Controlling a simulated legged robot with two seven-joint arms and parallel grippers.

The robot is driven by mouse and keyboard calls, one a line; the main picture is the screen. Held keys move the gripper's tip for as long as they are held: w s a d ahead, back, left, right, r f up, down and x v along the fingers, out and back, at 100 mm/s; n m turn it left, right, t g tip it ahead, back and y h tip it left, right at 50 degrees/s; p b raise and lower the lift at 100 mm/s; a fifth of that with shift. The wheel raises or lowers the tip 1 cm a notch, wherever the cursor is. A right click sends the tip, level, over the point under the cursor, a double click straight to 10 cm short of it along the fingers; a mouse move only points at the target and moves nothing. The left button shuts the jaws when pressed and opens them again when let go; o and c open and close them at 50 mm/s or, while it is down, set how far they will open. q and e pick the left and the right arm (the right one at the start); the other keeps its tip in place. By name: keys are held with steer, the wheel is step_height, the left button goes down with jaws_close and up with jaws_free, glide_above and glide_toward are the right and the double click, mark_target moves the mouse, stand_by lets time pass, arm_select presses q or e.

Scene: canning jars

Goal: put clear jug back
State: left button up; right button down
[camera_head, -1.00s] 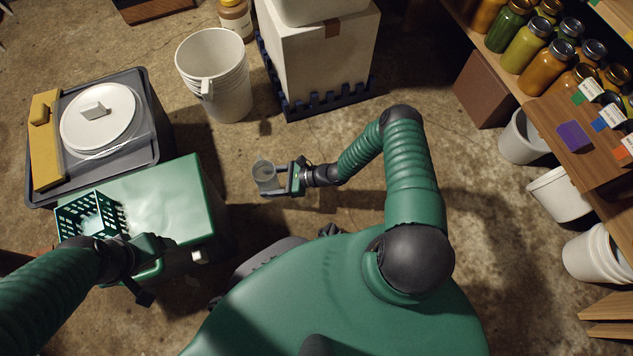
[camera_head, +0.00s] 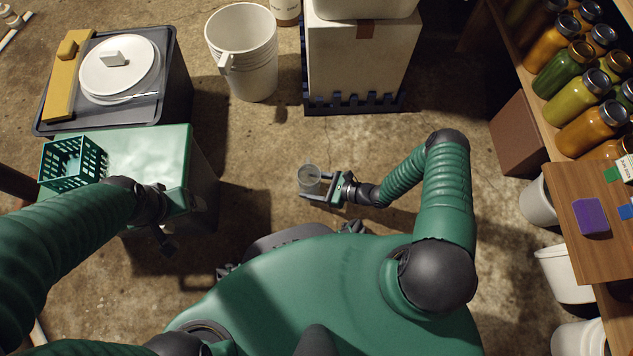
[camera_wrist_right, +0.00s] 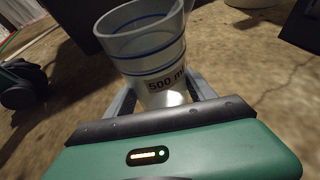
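The clear jug (camera_head: 309,177) is in my right gripper (camera_head: 318,190), held upright above the open floor in front of my body. In the right wrist view the clear jug (camera_wrist_right: 148,52) has blue rings and a "500 ml" label, and the grey fingers of my right gripper (camera_wrist_right: 165,95) sit on both sides of it. My left gripper (camera_head: 168,225) is beside the front right part of the green-topped box, with nothing seen in it; its fingers are too dark and small to read.
A green basket (camera_head: 75,165) stands on the green-topped box (camera_head: 150,150). Behind it is a grey bin (camera_head: 175,85) with a white lid (camera_head: 118,70). White buckets (camera_head: 243,55) and a pale box (camera_head: 360,65) stand at the back. Shelves with jars (camera_head: 590,130) and a wooden board (camera_head: 590,240) are at right.

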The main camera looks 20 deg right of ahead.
steer(key=shift+w+d, duration=0.1)
steer(key=shift+d, duration=0.15)
steer(key=shift+r, duration=0.1)
steer(key=shift+a, duration=0.2)
steer(key=c, duration=0.7)
jaws_free()
steer(key=o, duration=0.3)
arm_select(q)
steer(key=shift+d, duration=0.25)
arm_select(e)
steer(key=shift+o, duration=0.4)
steer(key=shift+d, duration=0.1)
